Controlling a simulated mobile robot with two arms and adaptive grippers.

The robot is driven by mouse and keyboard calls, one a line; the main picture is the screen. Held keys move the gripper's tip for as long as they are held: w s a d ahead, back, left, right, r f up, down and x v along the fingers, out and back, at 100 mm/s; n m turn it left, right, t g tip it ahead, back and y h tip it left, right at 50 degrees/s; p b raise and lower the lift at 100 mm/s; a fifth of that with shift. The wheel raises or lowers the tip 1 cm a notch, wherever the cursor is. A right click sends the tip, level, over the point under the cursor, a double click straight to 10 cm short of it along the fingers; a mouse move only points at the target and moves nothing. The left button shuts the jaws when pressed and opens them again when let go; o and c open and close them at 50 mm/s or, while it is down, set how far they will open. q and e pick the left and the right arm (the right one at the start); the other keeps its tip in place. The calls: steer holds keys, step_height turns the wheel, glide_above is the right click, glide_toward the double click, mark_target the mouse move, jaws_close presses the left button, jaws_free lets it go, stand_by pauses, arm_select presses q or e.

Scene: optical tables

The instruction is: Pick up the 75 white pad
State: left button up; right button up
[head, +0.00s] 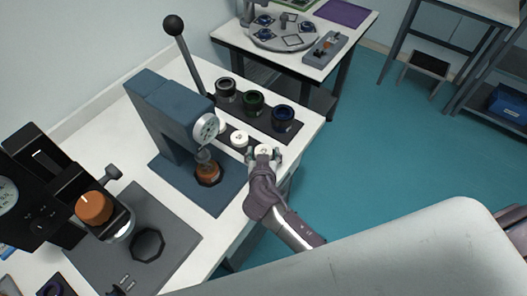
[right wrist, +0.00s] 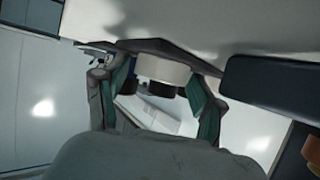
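A white round pad (head: 263,149) stands at the near right end of a dark strip on the white table, with a small dark mark on top too small to read. My right gripper (head: 264,156) reaches it from the front, its fingers at either side. In the right wrist view the white pad (right wrist: 163,70) sits between the two green-lined fingers of the right gripper (right wrist: 158,82), with gaps showing at both sides. Another white pad (head: 239,139) stands to its left, and a third (head: 220,125) is partly hidden behind the press. My left gripper is out of view.
A blue-grey lever press (head: 172,112) with a dial stands just left of the pads. Behind them, black, green and blue round parts (head: 254,101) sit on a dark strip. A dark device with an orange knob (head: 94,208) is at left. Teal floor is open at right.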

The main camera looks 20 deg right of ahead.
steer(key=c, duration=0.8)
steer(key=shift+o, duration=0.2)
